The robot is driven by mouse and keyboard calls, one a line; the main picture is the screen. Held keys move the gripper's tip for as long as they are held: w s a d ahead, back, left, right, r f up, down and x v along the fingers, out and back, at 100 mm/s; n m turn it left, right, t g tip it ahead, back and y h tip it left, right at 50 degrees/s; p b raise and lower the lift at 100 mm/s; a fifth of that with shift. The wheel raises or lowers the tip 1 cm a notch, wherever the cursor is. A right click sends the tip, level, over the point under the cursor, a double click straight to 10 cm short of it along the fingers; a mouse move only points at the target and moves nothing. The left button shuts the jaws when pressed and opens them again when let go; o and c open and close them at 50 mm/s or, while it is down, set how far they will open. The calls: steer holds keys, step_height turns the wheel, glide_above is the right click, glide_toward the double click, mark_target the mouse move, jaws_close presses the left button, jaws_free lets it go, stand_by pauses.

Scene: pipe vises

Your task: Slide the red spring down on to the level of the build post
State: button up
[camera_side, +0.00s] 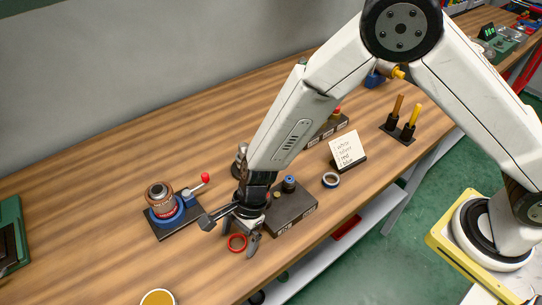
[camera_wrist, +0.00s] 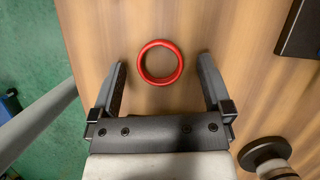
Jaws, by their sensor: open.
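The red spring shows as a red ring (camera_side: 237,251) lying flat on the wooden table near its front edge; it also shows in the wrist view (camera_wrist: 160,82). My gripper (camera_side: 230,232) is open and empty, pointing down at the ring. In the wrist view my gripper's fingers (camera_wrist: 162,72) are on either side of the ring, with a gap at each side. I cannot tell for sure which post is the build post. A dark plate with a blue base (camera_side: 163,217) carries a stack of brown and red rings to the left of my gripper.
A dark block (camera_side: 296,212) with a blue-topped peg stands just right of my gripper. A dark and silver ring (camera_side: 331,180) lies further right, by a white note card (camera_side: 346,150). A yellow-topped round item (camera_side: 158,298) is at the bottom edge. The left tabletop has free room.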

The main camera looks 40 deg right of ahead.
steer(key=c, duration=1.3)
steer(key=shift+r, duration=0.15)
steer(key=shift+r, duration=0.8)
steer(key=s+d+r, duration=0.7)
steer(key=s+r, duration=0.4)
steer(key=shift+s+d, duration=0.3)
steer(key=shift+d, duration=0.05)
steer(key=shift+r, duration=0.1)
